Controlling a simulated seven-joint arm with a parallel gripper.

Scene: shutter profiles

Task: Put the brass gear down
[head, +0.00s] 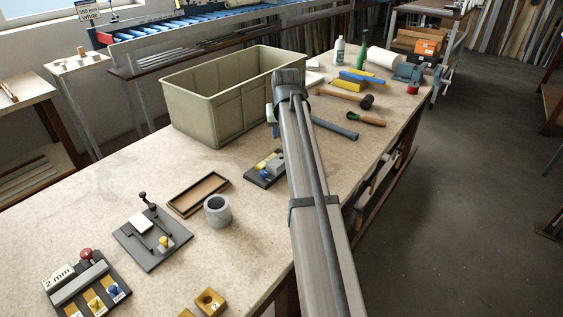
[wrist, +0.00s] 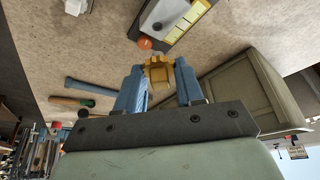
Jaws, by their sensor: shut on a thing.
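In the wrist view, my gripper (wrist: 158,72) has its two blue fingers closed on the brass gear (wrist: 160,73), a small yellow-brown toothed piece. The gear appears to be held above the workbench top (wrist: 90,45), though its exact height is hard to tell. A dark board with yellow patches (wrist: 183,22) and an orange-red knob (wrist: 145,43) show just beyond the gear. In the head view, my arm hides the gear and most of the gripper.
An olive bin (head: 205,109) stands at the back of the bench. A small dark fixture (head: 254,176), a wooden tray (head: 187,211), a grey ring (head: 217,221) and a dark plate fixture (head: 136,257) lie left of my arm. Tools, including a mallet (head: 366,101), lie at right.

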